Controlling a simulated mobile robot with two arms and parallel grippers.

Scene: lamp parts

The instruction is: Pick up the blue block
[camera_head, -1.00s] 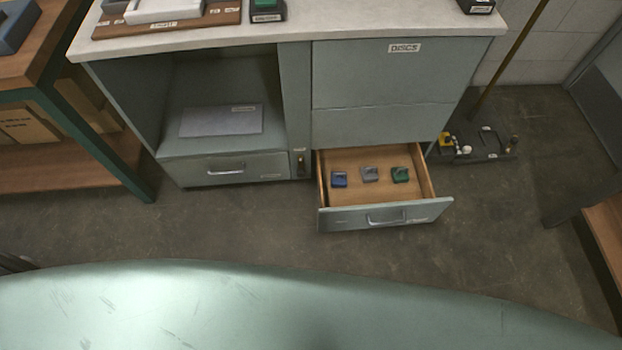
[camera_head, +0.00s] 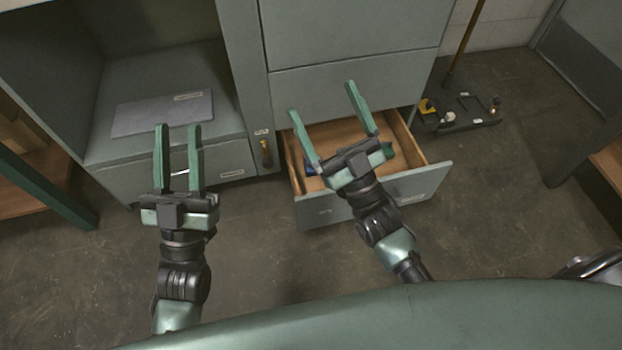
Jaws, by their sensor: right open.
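The blue block (camera_head: 310,169) lies in the open lower drawer (camera_head: 428,181), near its left side. Only a small blue part shows, because my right gripper covers most of it. My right gripper (camera_head: 322,98) is open and empty over the drawer, with its fingers spread wide and pointing toward the cabinet. Its height above the drawer floor is hard to tell. My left gripper (camera_head: 178,127) is open and empty, left of the drawer, in front of the left cabinet section.
A green block (camera_head: 387,149) shows partly in the drawer; the grey block is hidden behind my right gripper. A grey sheet (camera_head: 162,112) lies on the left shelf. A dark tray (camera_head: 465,122) with small items stands on the floor to the right. Bare floor lies in front.

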